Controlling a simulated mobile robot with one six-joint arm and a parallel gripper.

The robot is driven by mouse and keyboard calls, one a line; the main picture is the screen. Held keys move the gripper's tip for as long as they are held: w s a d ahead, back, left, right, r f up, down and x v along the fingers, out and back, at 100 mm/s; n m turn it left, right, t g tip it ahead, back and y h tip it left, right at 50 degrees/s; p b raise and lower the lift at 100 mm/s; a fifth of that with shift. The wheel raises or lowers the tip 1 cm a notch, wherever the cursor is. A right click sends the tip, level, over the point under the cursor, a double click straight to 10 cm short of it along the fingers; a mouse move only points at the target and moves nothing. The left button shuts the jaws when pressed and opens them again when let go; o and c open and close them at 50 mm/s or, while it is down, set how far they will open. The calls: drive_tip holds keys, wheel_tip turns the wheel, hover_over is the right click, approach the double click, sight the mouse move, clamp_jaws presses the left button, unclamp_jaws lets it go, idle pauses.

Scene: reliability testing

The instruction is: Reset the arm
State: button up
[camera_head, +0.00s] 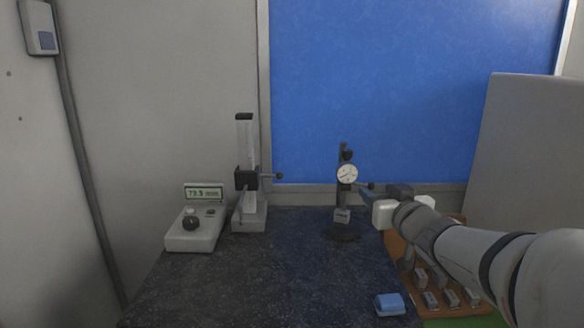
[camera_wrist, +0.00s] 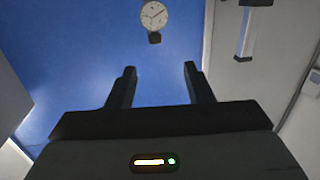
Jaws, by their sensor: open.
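My gripper (camera_head: 372,194) is at the end of my arm, which reaches in from the right in the head view. It is beside the dial gauge stand (camera_head: 342,205), over the right edge of the dark stone table. In the wrist view my gripper (camera_wrist: 159,72) has its two dark fingers spread apart with nothing between them. The round white dial (camera_wrist: 155,15) shows beyond the fingertips there. I cannot tell from the head view whether the fingers touch the stand.
A meter with a lit display (camera_head: 197,230) and a height stand (camera_head: 248,190) are on the left of the table (camera_head: 250,285). A blue block (camera_head: 390,303) lies at the front right. A wooden tray (camera_head: 440,310) with several small blocks is under my arm.

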drive_tip(key=s+a+f+m+g+h, duration=0.1)
drive_tip(key=s+f+g, duration=0.5)
drive_tip(key=s+f, duration=0.3)
drive_tip(key=s+a+f+m+g+h, duration=0.1)
drive_tip(key=s+f+g, duration=0.6)
drive_tip(key=s, duration=0.8)
wheel_tip(320, 180, down, 2)
drive_tip(key=shift+s+a+f+g+h, duration=0.15)
drive_tip(key=shift+s+a+g+h, duration=0.2)
drive_tip(key=shift+a+h, duration=0.3)
